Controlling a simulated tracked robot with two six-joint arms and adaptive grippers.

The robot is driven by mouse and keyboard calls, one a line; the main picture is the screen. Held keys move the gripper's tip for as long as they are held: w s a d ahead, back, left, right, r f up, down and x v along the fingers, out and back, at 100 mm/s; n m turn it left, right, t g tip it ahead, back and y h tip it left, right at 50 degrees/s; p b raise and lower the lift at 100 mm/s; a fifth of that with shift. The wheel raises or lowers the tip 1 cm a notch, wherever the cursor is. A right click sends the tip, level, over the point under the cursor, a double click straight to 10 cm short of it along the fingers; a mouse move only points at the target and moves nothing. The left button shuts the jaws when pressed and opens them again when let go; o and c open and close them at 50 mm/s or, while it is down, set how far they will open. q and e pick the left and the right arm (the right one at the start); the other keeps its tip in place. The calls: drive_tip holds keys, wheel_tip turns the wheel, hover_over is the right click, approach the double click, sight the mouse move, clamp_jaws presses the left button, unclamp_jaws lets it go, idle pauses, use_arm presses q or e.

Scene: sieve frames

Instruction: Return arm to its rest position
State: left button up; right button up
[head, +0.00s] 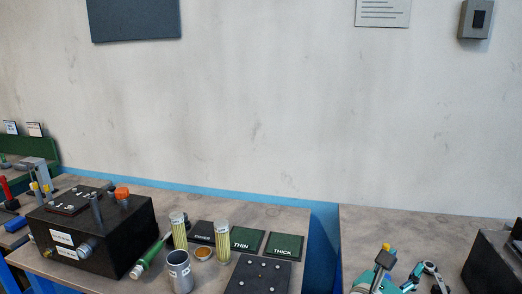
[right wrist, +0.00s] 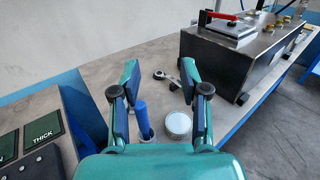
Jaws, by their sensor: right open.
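My right gripper (head: 408,268) shows at the bottom right of the head view, low and partly cut off by the frame edge. In the right wrist view, its two teal fingers with dark pads (right wrist: 159,92) stand apart, with nothing held between them. Beyond and below the fingers are a blue cylinder (right wrist: 142,118), a round white-topped container (right wrist: 178,124) and a small metal tool (right wrist: 166,76) on the table. I cannot tell how high the gripper is above them. My left gripper is not in view.
A dark box (head: 125,235) stands on the left table, with tubes of yellow sticks (head: 222,242), a metal cup (head: 179,272) and green THIN (head: 246,239) and THICK (head: 285,245) pads right of it. Another dark box (head: 494,262) is at far right. A gap separates the tables.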

drive_tip(key=s+a+f+m+g+y, duration=0.15)
drive_tip(key=s+f+g+y, duration=0.3)
drive_tip(key=f, duration=0.95)
drive_tip(key=s+f+m+g+y, duration=0.25)
drive_tip(key=s+f+g, duration=0.3)
drive_tip(key=f, duration=0.85)
drive_tip(key=s+a+f+m+g+y, duration=0.3)
drive_tip(key=s+a+f+m+y, duration=0.9)
drive_tip(key=a+f+m, duration=0.4)
use_arm(q)
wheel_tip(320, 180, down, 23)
drive_tip(key=b, duration=2.3)
use_arm(e)
wheel_tip(320, 180, down, 24)
drive_tip(key=w+d+m+t+h, duration=0.1)
drive_tip(key=d+m+t, duration=0.15)
drive_tip(key=m, duration=0.55)
use_arm(q)
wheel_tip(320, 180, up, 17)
drive_tip(key=p, duration=1.7)
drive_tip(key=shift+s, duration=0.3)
use_arm(e)
wheel_tip(320, 180, up, 17)
drive_tip(key=shift+d, duration=0.15)
